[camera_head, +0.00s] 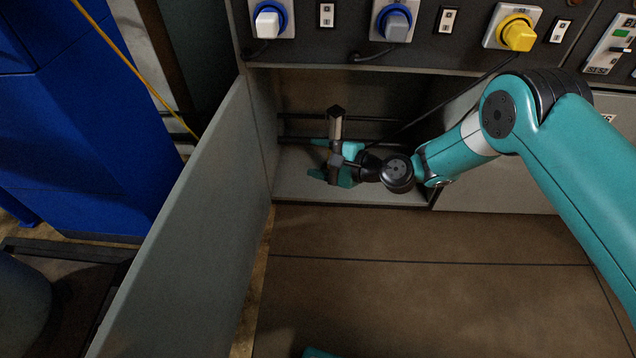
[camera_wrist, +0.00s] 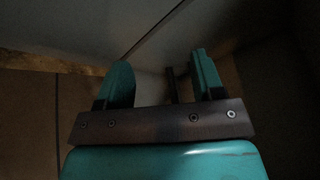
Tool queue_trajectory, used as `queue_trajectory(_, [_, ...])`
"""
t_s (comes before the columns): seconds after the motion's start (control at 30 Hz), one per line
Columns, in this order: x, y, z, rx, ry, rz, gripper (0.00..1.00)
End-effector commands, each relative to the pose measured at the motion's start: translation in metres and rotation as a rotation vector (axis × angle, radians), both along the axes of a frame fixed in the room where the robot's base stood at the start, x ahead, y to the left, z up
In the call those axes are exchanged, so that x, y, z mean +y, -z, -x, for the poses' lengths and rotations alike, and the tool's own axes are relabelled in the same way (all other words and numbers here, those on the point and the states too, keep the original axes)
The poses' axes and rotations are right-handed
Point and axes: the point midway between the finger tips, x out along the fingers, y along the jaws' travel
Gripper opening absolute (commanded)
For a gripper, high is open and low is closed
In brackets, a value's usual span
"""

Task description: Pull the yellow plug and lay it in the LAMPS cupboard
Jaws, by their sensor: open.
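The yellow plug (camera_head: 519,36) sits in a socket on the panel at the upper right in the head view, with a dark cable running down and left from it. An open cupboard (camera_head: 290,186) lies below the panel. Its grey door (camera_head: 185,225) is swung out to the left; I see no readable name on it. My gripper (camera_head: 318,158) reaches into this cupboard, low and far from the yellow plug. In the wrist view its teal fingers (camera_wrist: 160,75) are apart, with no plug between them.
A white plug (camera_head: 268,25) and a grey plug (camera_head: 396,24) sit in blue-ringed sockets left of the yellow one. A closed compartment front (camera_head: 490,198) is right of the opening, partly behind my arm. A blue cabinet (camera_head: 80,120) stands at left.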

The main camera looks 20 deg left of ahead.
Motion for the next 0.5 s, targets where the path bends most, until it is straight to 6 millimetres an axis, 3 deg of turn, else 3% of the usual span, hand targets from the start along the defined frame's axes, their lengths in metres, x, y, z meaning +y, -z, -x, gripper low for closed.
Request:
queue_trajectory(0.03, [-0.003,-0.036,-0.005,-0.080,-0.037,0.043,0.61])
queue_trajectory(0.27, [-0.050,-0.158,0.011,-0.438,-0.260,0.317,0.61])
queue_trajectory(0.37, [-0.082,-0.202,0.033,-0.570,-0.363,0.437,0.61])
queue_trajectory(0.5, [-0.135,-0.253,0.076,-0.724,-0.515,0.599,0.61])
